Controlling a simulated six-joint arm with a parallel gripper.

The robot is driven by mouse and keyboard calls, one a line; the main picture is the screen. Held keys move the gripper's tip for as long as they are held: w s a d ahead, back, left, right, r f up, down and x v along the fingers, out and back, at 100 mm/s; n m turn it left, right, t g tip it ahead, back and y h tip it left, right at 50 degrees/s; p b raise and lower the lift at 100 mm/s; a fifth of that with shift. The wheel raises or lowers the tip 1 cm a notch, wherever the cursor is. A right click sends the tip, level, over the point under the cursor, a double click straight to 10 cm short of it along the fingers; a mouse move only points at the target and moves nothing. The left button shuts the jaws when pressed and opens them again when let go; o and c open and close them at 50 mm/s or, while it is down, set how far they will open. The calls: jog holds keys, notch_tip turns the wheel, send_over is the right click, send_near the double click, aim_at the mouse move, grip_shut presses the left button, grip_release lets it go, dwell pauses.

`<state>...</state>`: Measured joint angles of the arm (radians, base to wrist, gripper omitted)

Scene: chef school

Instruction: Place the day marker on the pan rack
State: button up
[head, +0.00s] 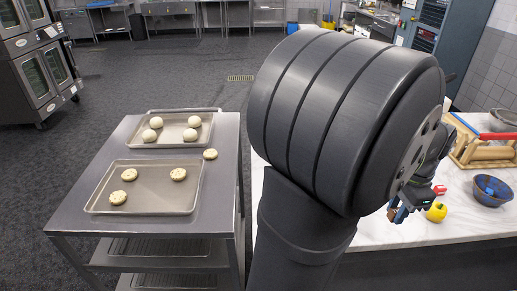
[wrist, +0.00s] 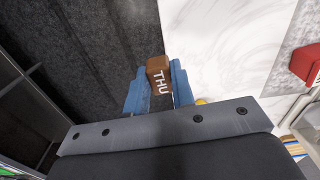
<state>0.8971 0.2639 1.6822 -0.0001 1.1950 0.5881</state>
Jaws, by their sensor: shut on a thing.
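The day marker is a brown block (wrist: 158,76) lettered "THU" in white. In the wrist view it sits between the two blue fingers of my gripper (wrist: 160,84), which is shut on it. In the head view my gripper (head: 399,212) is small and partly hidden behind my arm, over the front part of the white marble counter; the marker is hard to make out there. The pan rack appears to be the steel rack (head: 222,219) at the left. Its top holds two trays (head: 150,205) (head: 172,142) with pale dough rounds. My gripper is well to its right.
One dough round (head: 210,154) lies on the bare strip right of the trays. On the counter (head: 400,236) are a yellow pepper (head: 437,212) close to my gripper, a blue bowl (head: 487,191) and a wooden frame (head: 484,152).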

jog(key=w+a+r+n, duration=0.1)
jog(key=w+a+n, duration=0.15)
jog(key=w, duration=0.45)
jog(key=w+a+r+n, duration=0.1)
jog(key=w+a, duration=0.2)
jog(key=w, duration=0.4)
jog(key=w+a+r+n, duration=0.1)
jog(key=w+a+n, duration=0.2)
jog(key=w+a, duration=0.95)
jog(key=w+a+n, duration=0.3)
jog(key=w+a, duration=0.6)
jog(key=a, duration=0.7)
jog(key=n, duration=0.8)
send_over(97, 174)
jog(key=shift+m, duration=0.25)
notch_tip(97, 174, down, 7)
jog(key=shift+d+f, duration=0.1)
jog(key=shift+f, duration=0.05)
jog(key=shift+a+f, duration=0.2)
jog(key=shift+f, duration=1.95)
